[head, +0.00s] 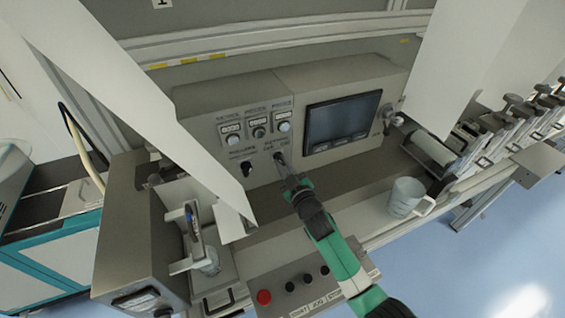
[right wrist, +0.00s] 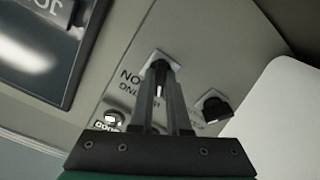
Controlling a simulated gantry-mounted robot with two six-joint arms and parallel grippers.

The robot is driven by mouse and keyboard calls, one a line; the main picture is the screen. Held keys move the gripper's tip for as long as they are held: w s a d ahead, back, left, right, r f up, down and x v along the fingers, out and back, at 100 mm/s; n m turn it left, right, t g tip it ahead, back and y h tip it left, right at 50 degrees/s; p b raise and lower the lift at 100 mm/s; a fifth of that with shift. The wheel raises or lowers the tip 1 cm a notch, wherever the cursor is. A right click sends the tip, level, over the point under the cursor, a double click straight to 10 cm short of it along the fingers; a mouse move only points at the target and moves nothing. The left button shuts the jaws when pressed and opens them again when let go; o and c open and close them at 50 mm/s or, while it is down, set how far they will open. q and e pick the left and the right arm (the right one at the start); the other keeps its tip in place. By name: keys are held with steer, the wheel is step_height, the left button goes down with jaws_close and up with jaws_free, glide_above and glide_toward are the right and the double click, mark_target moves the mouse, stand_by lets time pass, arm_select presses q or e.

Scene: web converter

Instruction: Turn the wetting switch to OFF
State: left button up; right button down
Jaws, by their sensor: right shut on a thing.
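The wetting switch (head: 278,154) is a small black knob on the grey control panel, right of the rollers switch. In the right wrist view the wetting switch (right wrist: 159,58) sits at the fingertips, with its label partly hidden behind the fingers. My right gripper (head: 283,169) reaches up to the panel from below. In the right wrist view my right gripper (right wrist: 158,68) is shut on the switch, one finger on each side. The knob's exact pointing direction is mostly hidden by the fingers. My left gripper is not in view.
The rollers switch (head: 246,169) is close at left; it also shows in the wrist view (right wrist: 213,106). A dark screen (head: 341,118) is right of the buttons. A mug (head: 405,197) stands at right, and a button box with a red button (head: 264,297) is below. White web sheets hang at both sides.

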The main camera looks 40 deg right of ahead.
stand_by(0.3)
steer(key=c, duration=0.9)
jaws_free()
steer(key=shift+s+a, duration=0.1)
steer(key=shift+s, duration=0.15)
steer(key=p+v, duration=0.2)
steer(key=v, duration=0.9)
